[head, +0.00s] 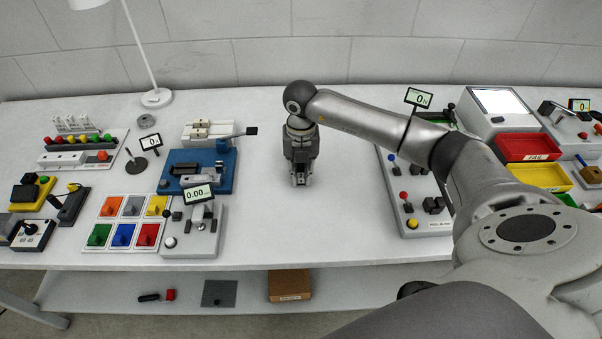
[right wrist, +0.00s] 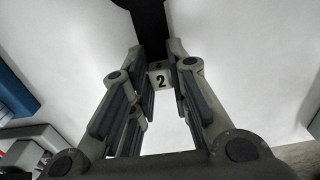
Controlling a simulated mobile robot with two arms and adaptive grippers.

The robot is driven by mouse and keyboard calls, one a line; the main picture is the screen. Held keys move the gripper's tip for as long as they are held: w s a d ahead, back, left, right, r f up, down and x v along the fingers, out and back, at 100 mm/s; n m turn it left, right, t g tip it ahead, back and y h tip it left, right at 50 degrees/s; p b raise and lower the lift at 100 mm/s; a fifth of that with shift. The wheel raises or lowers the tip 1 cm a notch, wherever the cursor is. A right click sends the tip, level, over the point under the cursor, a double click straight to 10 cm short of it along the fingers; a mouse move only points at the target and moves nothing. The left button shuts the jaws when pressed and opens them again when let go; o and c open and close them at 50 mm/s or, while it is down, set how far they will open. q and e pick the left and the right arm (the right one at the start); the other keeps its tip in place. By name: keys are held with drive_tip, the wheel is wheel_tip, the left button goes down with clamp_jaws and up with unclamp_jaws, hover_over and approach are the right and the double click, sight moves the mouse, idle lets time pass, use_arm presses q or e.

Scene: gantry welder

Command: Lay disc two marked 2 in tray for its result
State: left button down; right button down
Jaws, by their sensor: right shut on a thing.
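My right gripper (head: 301,182) points down over the bare middle of the table. In the right wrist view its fingers (right wrist: 161,72) are shut on disc two (right wrist: 160,79), a small pale piece with a dark 2 facing the camera. Much of the disc is hidden by the fingertips, and it is too small to make out in the head view. At the right stand a red tray (head: 528,142) labelled FAIL, a yellow tray (head: 541,177) beside it, and a green tray (head: 564,200) mostly hidden by my right arm. My left gripper is not in view.
A blue fixture (head: 222,178) and a gauge reading 0.00 (head: 199,194) stand left of my gripper, near coloured tiles (head: 122,235). A force tester panel (head: 405,215) stands right, partly behind my arm. The table between is clear. A lower shelf holds a brown box (head: 290,285).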

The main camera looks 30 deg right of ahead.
wheel_tip(320, 180, up, 2)
drive_tip(key=shift+s+r+b, duration=0.1)
drive_tip(key=shift+r+b, duration=0.1)
drive_tip(key=shift+b, duration=0.3)
drive_tip(key=s+a+r+b, duration=0.2)
drive_tip(key=s+a+r, duration=0.3)
drive_tip(key=s+r, duration=0.4)
drive_tip(key=s, duration=0.3)
drive_tip(key=shift+s+r+b, duration=0.3)
drive_tip(key=shift+s+r, duration=0.1)
